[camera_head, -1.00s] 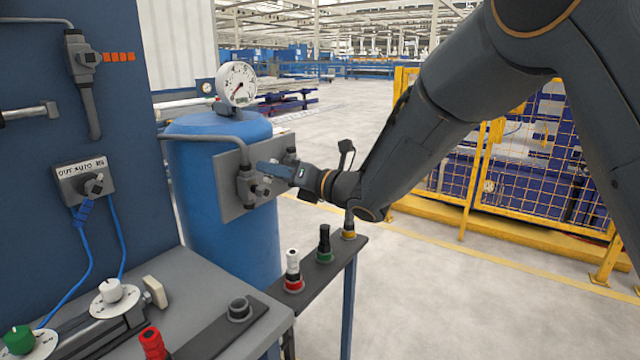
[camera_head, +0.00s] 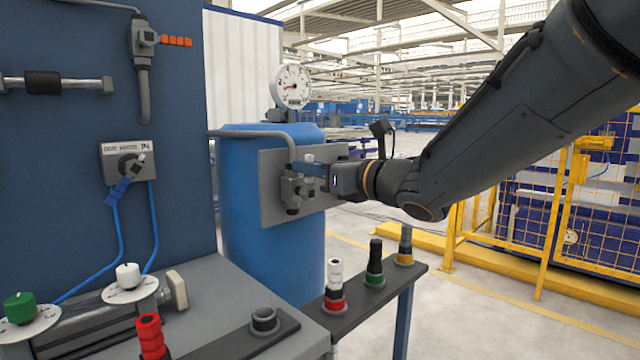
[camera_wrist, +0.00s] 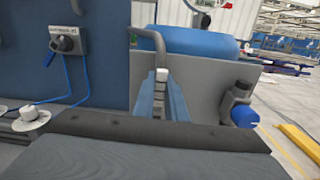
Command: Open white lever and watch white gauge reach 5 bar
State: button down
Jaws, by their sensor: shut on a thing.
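The white gauge (camera_head: 291,86) stands on top of the blue tank (camera_head: 270,230). Its dial faces me with a reddish needle; the scale is too small to read. A grey plate (camera_head: 270,195) on the tank carries the valves. In the wrist view, the white lever (camera_wrist: 162,76) shows as a small white tip between my gripper's blue fingers (camera_wrist: 162,98). It also shows in the head view (camera_head: 309,158). My gripper (camera_head: 312,168) is shut on it in front of the plate. The lever's lower part is hidden by the fingers, so its angle cannot be told.
A valve with a blue knob (camera_wrist: 243,117) sits to the right in the wrist view. A rail (camera_head: 385,285) with red, green and yellow ringed posts and a bench (camera_head: 200,290) lie in front. A yellow fence (camera_head: 560,190) stands at right.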

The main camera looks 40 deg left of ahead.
jog(key=shift+s+r+n+b, duration=0.15)
jog(key=shift+s+n+b, duration=0.1)
jog(key=shift+n+b, duration=0.2)
jog(key=c, duration=1.8)
grip_release()
jog(key=shift+a, duration=0.1)
jog(key=d, duration=0.8)
